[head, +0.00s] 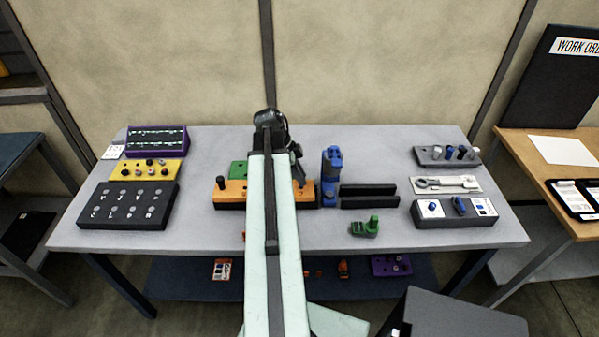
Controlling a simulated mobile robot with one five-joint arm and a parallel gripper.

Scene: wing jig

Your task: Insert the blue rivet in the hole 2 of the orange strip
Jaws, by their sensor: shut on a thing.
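The orange strip (232,198) lies across the middle of the grey table, with a black upright peg (220,183) at its left end. My arm covers the middle of the strip, so most holes, including hole 2, cannot be made out. My gripper (298,179) points down over the right part of the strip, partly behind my arm. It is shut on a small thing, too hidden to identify. Whether that thing touches the strip cannot be told. A dark grey rack (430,158) at the right holds several small upright pins, at least one with blue (449,153).
A blue upright tool (331,176) stands close right of the strip, beside black rails (369,202). A green piece (365,228) lies in front. A green block (238,169) is behind the strip. Yellow (140,176), black (127,207) and purple (180,141) holders fill the left.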

